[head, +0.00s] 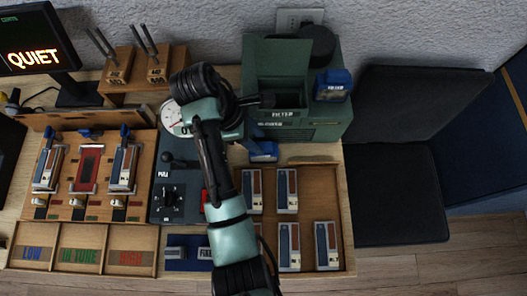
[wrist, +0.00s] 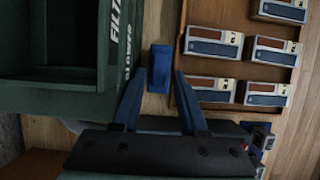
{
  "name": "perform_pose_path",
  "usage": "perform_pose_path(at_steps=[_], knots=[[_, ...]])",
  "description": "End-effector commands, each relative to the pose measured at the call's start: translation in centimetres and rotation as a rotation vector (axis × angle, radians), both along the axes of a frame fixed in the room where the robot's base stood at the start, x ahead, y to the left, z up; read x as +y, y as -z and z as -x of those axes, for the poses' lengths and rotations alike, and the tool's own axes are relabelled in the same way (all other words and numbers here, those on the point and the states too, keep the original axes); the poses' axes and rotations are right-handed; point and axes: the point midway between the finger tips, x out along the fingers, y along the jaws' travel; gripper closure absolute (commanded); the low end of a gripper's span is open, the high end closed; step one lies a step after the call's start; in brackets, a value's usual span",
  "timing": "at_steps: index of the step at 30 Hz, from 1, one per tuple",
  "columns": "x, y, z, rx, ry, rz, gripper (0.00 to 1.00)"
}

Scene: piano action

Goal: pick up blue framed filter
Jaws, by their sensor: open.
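A small blue framed piece (wrist: 160,58), which looks like the blue framed filter, lies on the wooden table between the green filter box (wrist: 60,85) and a wooden tray. In the head view the blue piece (head: 264,151) sits just in front of the green box (head: 325,128), partly covered by my arm. My gripper (wrist: 159,76) is open, with one blue finger on each side of the near part of the piece in the wrist view. I cannot tell its height above the piece or whether it touches. The fingers are not clear in the head view.
A wooden tray (head: 307,206) with several red-and-blue blocks lies close to the right. A blue block with a white label (head: 332,86) rests on the green box. A dark control panel (head: 168,195) stands left. A dark chair (head: 400,192) is farther right.

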Motion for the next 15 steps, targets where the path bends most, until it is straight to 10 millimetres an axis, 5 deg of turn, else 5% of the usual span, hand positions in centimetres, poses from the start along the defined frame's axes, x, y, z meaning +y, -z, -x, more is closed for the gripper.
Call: perform_pose_path(at_steps=[6, 13, 15], knots=[[-1.0, 2.1, 0.1, 0.001, -0.001, 0.000, 0.57], [-1.0, 2.2, 0.0, 0.000, 0.000, 0.000, 0.57], [-1.0, 2.2, 0.0, 0.000, 0.000, 0.000, 0.68]])
